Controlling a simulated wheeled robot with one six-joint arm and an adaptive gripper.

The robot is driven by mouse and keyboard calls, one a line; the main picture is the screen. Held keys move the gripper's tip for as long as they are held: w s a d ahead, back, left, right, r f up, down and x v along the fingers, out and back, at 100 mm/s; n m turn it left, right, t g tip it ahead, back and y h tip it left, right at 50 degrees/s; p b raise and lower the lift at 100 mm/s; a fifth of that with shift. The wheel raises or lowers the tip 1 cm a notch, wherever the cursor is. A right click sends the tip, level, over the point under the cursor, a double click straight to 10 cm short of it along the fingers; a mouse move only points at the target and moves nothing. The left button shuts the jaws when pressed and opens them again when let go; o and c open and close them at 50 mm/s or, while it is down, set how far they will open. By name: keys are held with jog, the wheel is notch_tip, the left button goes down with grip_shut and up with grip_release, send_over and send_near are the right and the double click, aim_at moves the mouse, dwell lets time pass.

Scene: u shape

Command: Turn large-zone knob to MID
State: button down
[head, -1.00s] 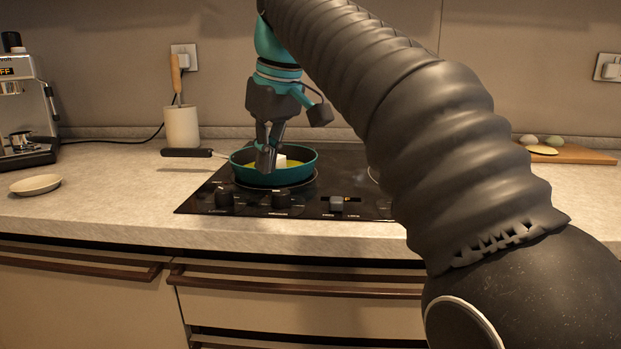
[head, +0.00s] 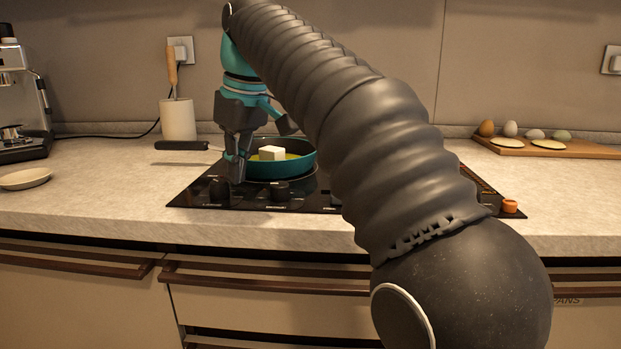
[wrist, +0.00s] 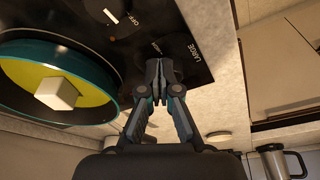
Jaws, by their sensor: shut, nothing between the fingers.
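The cooktop (head: 330,200) has dark knobs along its front strip. The left front knob (head: 218,190) appears to be the large-zone one; its pointer is too dark to read. In the wrist view the "LARGE" label (wrist: 195,50) is just right of my fingertips, with "HIGH" lettering above them; the knob there is mostly hidden behind the fingers. My gripper (head: 236,176) points down, shut and empty, close beside that knob; I cannot tell if it touches. It also shows in the wrist view (wrist: 160,68). A second knob (head: 278,191) is to the right, with "OFF" lettering in the wrist view.
A teal pan (head: 310,161) with yellow contents and a white cube (head: 272,153) sits right behind the knobs, its dark handle (head: 182,145) pointing left. A plate (head: 24,179) is at left. A board (head: 585,150) with eggs is at right.

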jog(key=shift+f+b, duration=0.3)
jog(key=shift+f, duration=0.4)
jog(key=shift+s+a+r+p, duration=0.1)
jog(key=shift+s+a+p, duration=0.25)
jog(key=shift+p, duration=0.3)
jog(key=shift+s+a+p, duration=0.1)
jog(key=shift+s+p, duration=0.3)
jog(key=shift+p, duration=0.2)
jog(key=shift+s+a+p, duration=0.25)
jog(key=shift+a+p, duration=0.05)
jog(key=shift+p, duration=0.15)
dwell(0.5)
jog(key=shift+s, duration=0.1)
jog(key=shift+s+d, duration=0.2)
jog(key=shift+w+a+v, duration=0.15)
jog(key=shift+a+v, duration=0.05)
jog(key=shift+v, duration=0.75)
jog(key=shift+w+a+v, duration=0.1)
jog(key=shift+a+v, duration=0.05)
jog(key=shift+v, duration=0.8)
jog(key=shift+w+a+v, duration=0.15)
jog(key=shift+a+v, duration=0.05)
jog(key=shift+v, duration=0.75)
jog(key=shift+w+r, duration=0.1)
jog(key=shift+r, duration=0.1)
